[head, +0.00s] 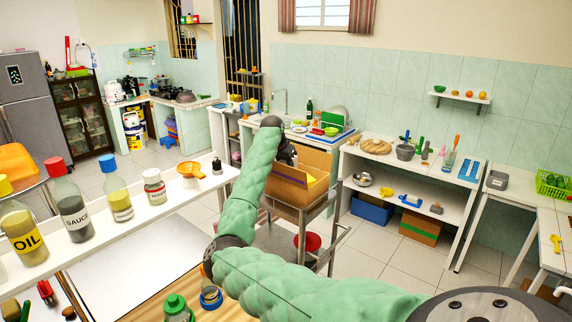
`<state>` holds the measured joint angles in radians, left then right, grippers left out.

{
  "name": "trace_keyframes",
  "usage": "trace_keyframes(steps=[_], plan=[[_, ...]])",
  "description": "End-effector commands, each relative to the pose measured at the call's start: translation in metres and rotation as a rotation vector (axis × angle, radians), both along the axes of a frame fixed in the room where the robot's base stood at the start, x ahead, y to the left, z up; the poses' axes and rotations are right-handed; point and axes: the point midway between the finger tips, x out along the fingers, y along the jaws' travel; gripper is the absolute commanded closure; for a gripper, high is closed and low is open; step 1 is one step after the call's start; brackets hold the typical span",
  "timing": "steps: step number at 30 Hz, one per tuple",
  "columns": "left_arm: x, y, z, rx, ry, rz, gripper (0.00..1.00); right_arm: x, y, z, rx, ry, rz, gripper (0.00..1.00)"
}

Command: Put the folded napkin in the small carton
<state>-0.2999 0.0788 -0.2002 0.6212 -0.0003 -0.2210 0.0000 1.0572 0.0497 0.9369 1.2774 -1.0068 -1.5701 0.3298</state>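An open cardboard carton (291,192) stands on a metal-framed stand in the middle of the room. My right arm reaches up and over from the lower right, and its dark gripper (287,156) is at the carton's left part, partly behind my forearm. Its fingers are too small and hidden to tell whether they are open or hold anything. A small yellow thing (311,180) shows inside the carton; I cannot tell whether it is the folded napkin. No other napkin can be made out. My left gripper is not in view.
A white shelf at the left holds an oil bottle (22,232), a sauce bottle (70,208) and smaller containers. A red pot (308,242) is low on the stand. A long white counter (456,179) with kitchenware runs along the right. Open tiled floor (375,258) lies between.

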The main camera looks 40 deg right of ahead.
Motion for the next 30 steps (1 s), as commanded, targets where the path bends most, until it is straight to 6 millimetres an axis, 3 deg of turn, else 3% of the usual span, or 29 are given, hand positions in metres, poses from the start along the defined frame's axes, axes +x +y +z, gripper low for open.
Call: trace_keyframes(steps=[20,21,23,30], plan=[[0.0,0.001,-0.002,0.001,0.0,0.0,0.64,0.0,0.0,-0.011,0.0,-0.001,0.0,0.9],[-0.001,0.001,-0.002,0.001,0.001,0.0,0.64,0.0,0.0,-0.011,0.0,-0.001,0.0,0.6],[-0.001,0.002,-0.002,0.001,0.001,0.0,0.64,0.0,0.0,-0.011,0.0,-0.001,0.0,0.48],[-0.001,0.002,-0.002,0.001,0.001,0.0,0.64,0.0,0.0,-0.011,0.0,-0.001,0.0,0.45]])
